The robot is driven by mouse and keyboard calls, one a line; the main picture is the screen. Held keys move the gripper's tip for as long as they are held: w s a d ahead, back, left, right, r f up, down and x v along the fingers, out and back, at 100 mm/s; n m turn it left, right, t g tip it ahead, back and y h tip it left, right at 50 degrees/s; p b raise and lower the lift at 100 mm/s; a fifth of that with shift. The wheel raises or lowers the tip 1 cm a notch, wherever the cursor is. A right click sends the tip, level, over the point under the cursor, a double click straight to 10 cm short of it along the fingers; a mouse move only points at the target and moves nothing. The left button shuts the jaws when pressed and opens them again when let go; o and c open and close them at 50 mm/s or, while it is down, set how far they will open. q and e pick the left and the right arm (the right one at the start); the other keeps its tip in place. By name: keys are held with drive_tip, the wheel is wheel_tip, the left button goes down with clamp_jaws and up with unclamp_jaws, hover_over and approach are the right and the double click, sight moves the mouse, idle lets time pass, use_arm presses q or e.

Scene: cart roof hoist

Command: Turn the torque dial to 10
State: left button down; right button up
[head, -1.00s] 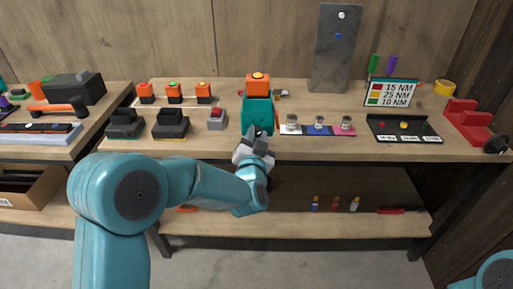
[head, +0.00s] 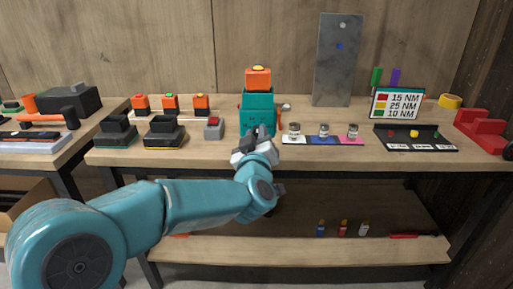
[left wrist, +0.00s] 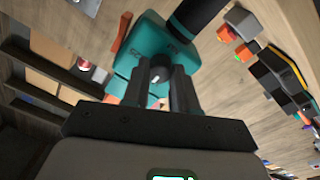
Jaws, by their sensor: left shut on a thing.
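The teal tool (head: 257,112) with an orange battery-like top (head: 258,78) stands at the front of the workbench. In the left wrist view its teal body (left wrist: 146,45) faces me. A dark round dial (left wrist: 160,73) with a small white mark sits between my fingers. My left gripper (left wrist: 163,90) is shut on the dial. In the head view the same gripper (head: 254,146) is at the front of the tool, and the dial is hidden behind it. I cannot read the dial's number. My right gripper is not in view.
A sign (head: 397,103) reads 15 NM, 25 NM and 10 NM beside coloured squares. Small jars stand on a coloured strip (head: 323,140) right of the tool. A grey box with a red top (head: 214,128) and black chargers (head: 164,132) stand left. A lower shelf (head: 300,247) lies below.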

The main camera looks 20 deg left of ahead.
use_arm(q)
drive_tip(key=n+b, duration=0.3)
drive_tip(key=n, duration=0.1)
drive_tip(key=shift+f, duration=0.25)
drive_tip(key=n+b, duration=0.2)
drive_tip(key=n, duration=0.1)
drive_tip(key=shift+n+y, duration=0.3)
drive_tip(key=shift+n, duration=0.1)
drive_tip(key=shift+d+r+n+g+y+b, duration=0.15)
drive_tip(key=shift+n+b, duration=0.9)
drive_tip(key=shift+n, duration=0.95)
drive_tip(key=shift+a+r+n+g+y+b, duration=0.15)
drive_tip(key=shift+n+b, duration=0.9)
drive_tip(key=shift+n, duration=0.95)
drive_tip(key=shift+d, duration=0.1)
drive_tip(key=c, duration=0.9)
unclamp_jaws()
